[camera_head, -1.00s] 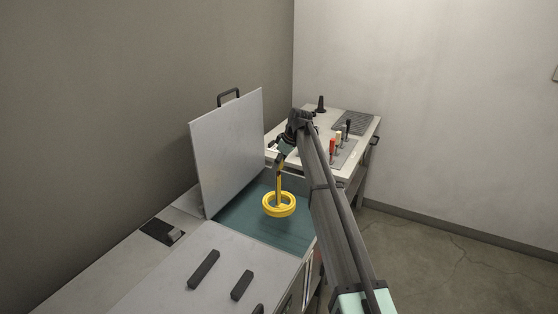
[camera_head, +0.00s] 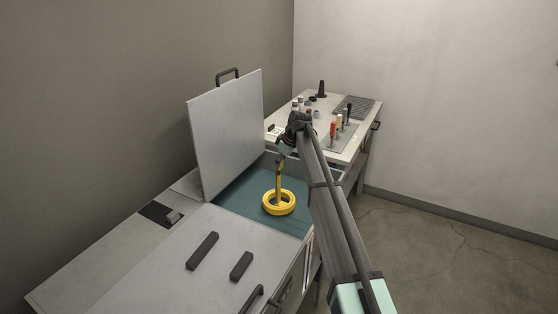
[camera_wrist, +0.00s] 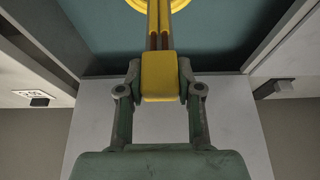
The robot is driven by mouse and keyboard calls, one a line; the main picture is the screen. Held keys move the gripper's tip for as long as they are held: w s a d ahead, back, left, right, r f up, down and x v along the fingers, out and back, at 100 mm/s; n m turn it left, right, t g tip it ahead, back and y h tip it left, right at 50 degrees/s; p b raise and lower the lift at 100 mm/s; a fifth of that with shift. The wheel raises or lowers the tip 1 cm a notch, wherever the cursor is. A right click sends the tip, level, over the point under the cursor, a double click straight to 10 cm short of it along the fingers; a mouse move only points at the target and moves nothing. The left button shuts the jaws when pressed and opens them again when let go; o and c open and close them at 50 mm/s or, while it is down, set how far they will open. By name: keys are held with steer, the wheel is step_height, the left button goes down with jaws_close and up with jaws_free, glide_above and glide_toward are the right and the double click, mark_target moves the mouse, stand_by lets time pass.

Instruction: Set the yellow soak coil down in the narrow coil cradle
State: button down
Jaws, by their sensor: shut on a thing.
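The yellow soak coil (camera_head: 279,203) is a thick ring with an upright yellow stem. It is in or over the open teal-floored bay of the bench; whether it touches the floor I cannot tell. My gripper (camera_head: 281,158) is above it, shut on the stem's top. In the wrist view my gripper (camera_wrist: 159,78) has both fingers against a yellow block on the stem, and part of the ring (camera_wrist: 208,45) shows at the top edge. I cannot pick out the narrow coil cradle in either view.
A raised grey lid (camera_head: 228,135) stands left of the bay. A closed grey cover (camera_head: 205,275) with dark bars lies in front. The far table (camera_head: 350,150) holds several small items, a dark cone (camera_head: 321,89) and a dark mat (camera_head: 358,106). Open floor lies to the right.

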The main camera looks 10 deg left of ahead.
steer(key=shift+f+b, duration=2.45)
steer(key=shift+f, duration=4.15)
steer(key=c, duration=0.7)
jaws_free()
steer(key=v, duration=1.2)
step_height(320, 180, up, 8)
steer(key=p, duration=0.3)
glide_above(280, 186)
steer(key=s+d, duration=0.2)
steer(key=d, duration=0.2)
steer(key=shift+w+a, duration=0.1)
steer(key=shift+w, duration=0.15)
